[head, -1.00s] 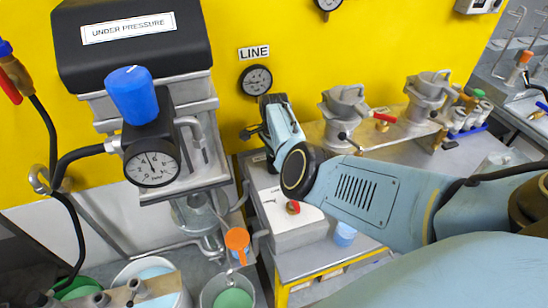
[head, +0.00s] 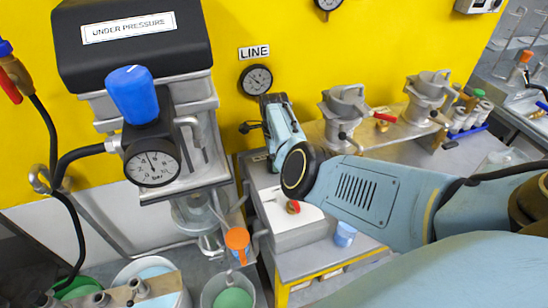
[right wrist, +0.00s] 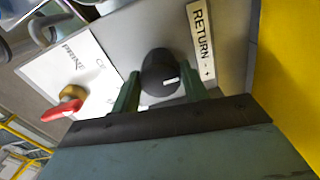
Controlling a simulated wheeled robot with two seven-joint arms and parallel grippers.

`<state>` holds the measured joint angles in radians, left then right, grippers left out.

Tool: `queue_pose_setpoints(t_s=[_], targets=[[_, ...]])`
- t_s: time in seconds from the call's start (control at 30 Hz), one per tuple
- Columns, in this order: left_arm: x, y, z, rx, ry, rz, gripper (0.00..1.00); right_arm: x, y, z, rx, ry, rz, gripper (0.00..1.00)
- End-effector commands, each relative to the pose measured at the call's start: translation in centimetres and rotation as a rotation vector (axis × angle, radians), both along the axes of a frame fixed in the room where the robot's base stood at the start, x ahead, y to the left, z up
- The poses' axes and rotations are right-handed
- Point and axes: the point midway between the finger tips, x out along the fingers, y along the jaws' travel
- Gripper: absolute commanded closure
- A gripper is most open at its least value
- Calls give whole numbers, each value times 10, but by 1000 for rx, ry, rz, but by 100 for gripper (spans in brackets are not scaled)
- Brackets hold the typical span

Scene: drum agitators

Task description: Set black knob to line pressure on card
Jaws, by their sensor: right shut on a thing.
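The black knob (right wrist: 160,73) with a white pointer mark shows in the right wrist view on a grey panel. My right gripper (right wrist: 162,86) is shut on it, one dark green finger on each side. The white card (right wrist: 80,62) lies beside the knob; part of its print reads PRIME, and the rest is too small to read. In the head view the card (head: 310,214) is partly covered by my right arm, which also hides the knob. The round LINE gauge (head: 256,79) is on the yellow wall; its reading is too small to tell. My left gripper is out of view.
A red-handled valve (right wrist: 66,103) stands by the card. A RETURN label (right wrist: 202,42) is close to the right finger. Left of my arm are a blue knob (head: 132,94) and a pressure gauge (head: 153,163). Metal pots (head: 345,108) stand on the bench behind.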

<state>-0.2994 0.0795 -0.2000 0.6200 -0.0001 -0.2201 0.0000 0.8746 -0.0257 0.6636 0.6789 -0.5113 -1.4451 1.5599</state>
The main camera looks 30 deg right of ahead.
Motion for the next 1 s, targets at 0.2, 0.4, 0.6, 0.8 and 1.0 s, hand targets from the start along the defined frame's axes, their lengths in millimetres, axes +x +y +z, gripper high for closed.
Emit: queue_pose_setpoints(t_s=[0.2, 0.4, 0.6, 0.8, 1.0], targets=[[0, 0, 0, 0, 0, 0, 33, 1, -2, 2, -4, -3, -1, 43], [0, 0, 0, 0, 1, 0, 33, 0, -1, 1, -2, -2, 0, 34], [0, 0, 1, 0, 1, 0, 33, 0, -1, 3, -1, -1, 0, 34], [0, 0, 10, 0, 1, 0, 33, 1, 0, 30, -1, -4, 0, 34], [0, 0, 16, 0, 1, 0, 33, 1, 0, 76, -3, -7, -1, 34]])
